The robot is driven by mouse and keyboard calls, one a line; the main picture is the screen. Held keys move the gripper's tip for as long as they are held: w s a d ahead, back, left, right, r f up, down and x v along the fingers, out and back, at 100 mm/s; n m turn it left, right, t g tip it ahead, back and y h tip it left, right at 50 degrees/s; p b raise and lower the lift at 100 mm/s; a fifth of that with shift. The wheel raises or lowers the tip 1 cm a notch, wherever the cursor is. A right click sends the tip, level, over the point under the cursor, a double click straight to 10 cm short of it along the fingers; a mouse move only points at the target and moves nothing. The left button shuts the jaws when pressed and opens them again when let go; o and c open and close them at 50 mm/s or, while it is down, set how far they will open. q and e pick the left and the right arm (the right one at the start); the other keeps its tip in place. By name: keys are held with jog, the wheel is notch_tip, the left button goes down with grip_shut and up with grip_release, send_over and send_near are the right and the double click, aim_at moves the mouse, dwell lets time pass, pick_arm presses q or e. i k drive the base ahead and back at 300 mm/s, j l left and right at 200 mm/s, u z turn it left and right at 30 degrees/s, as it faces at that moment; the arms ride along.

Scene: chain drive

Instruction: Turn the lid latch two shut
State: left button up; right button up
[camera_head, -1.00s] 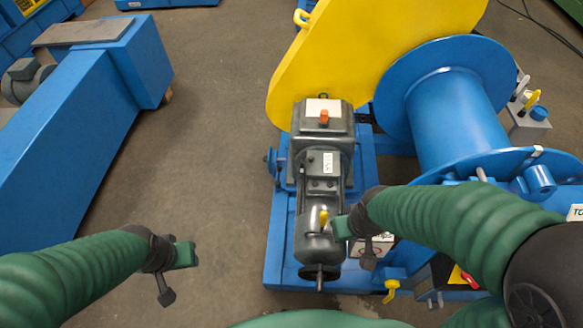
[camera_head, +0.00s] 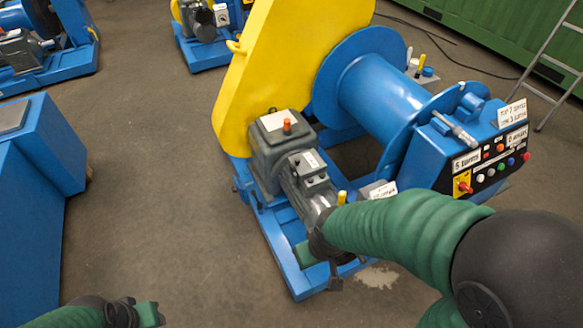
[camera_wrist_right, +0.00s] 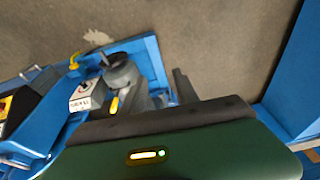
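No part is plainly marked as lid latch two, so I cannot tell which one it is. A small yellow-handled lever (camera_head: 341,198) stands at the near end of the grey motor (camera_head: 307,182); it also shows in the right wrist view (camera_wrist_right: 115,105). My right gripper (camera_head: 320,268) is over the near end of the motor, just below the lever in the picture, and partly hides the motor. Whether it touches anything is unclear. My left gripper (camera_head: 140,314) is low at the left over bare floor, away from the machine. The finger openings are not clear.
A yellow guard (camera_head: 290,60) and blue drum (camera_head: 375,90) rise behind the motor on a blue base frame (camera_head: 285,262). A control panel (camera_head: 490,160) with coloured buttons stands at right. A blue housing (camera_head: 40,170) is at left, with open floor between.

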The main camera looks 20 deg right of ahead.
aim_at(293, 166)
jog(key=i+j+z, duration=0.3)
jog(key=i+j, duration=0.15)
jog(key=i+j+z, duration=0.25)
jog(key=j, duration=0.4)
jog(key=i+j+z, duration=0.1)
jog(key=i, duration=0.35)
jog(key=i+j+z, duration=0.1)
jog(key=i, duration=0.35)
jog(key=i+j+z, duration=0.1)
jog(key=i+j, duration=0.2)
jog(key=i, duration=0.1)
